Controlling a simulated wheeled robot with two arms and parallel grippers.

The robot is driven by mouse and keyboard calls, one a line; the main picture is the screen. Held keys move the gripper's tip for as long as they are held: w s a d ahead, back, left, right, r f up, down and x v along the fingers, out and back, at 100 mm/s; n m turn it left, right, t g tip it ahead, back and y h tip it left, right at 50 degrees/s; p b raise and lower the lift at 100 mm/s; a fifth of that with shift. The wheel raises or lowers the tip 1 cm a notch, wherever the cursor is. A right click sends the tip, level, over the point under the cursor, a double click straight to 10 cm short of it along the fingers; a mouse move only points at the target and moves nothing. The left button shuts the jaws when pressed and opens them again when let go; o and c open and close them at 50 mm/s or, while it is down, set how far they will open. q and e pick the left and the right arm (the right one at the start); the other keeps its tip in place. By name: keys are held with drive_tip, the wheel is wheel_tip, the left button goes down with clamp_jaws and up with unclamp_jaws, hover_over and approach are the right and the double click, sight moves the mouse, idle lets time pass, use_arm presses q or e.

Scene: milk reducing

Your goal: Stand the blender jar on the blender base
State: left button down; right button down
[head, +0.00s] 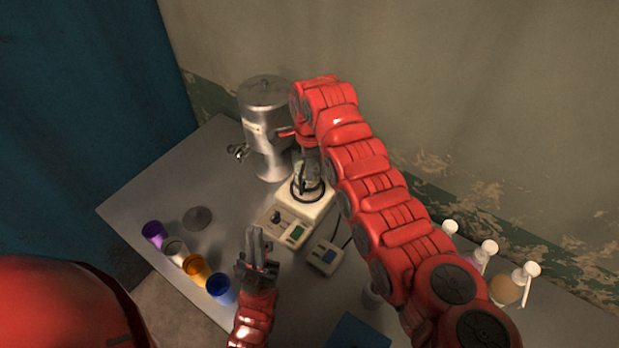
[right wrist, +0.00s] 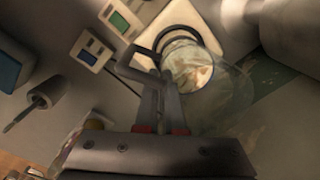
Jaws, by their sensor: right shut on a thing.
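The clear blender jar (head: 300,172) is over the cream blender base (head: 318,208) near the middle of the table in the head view. My right gripper (head: 309,160) reaches down from above, and its arm partly covers the jar. In the right wrist view, the right gripper (right wrist: 163,92) is shut on the dark handle of the jar (right wrist: 192,68). The cream base (right wrist: 205,22) shows behind and below the jar. I cannot tell whether the jar touches the base. My left gripper (head: 256,245) is in front of the base, fingers pointing up in the picture; its opening is unclear.
A metal urn (head: 266,135) stands behind and left of the jar. Several coloured cups (head: 195,268) and a grey disc (head: 197,217) are at left. Pump bottles (head: 508,288) stand at right.

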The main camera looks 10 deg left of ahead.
sight(309, 189)
wheel_tip(309, 189, down, 2)
drive_tip(key=shift+f+p, duration=0.15)
drive_tip(key=shift+p, duration=0.9)
drive_tip(key=shift+f, duration=0.6)
drive_tip(key=shift+f, duration=0.15)
drive_tip(key=c, duration=1)
unclamp_jaws()
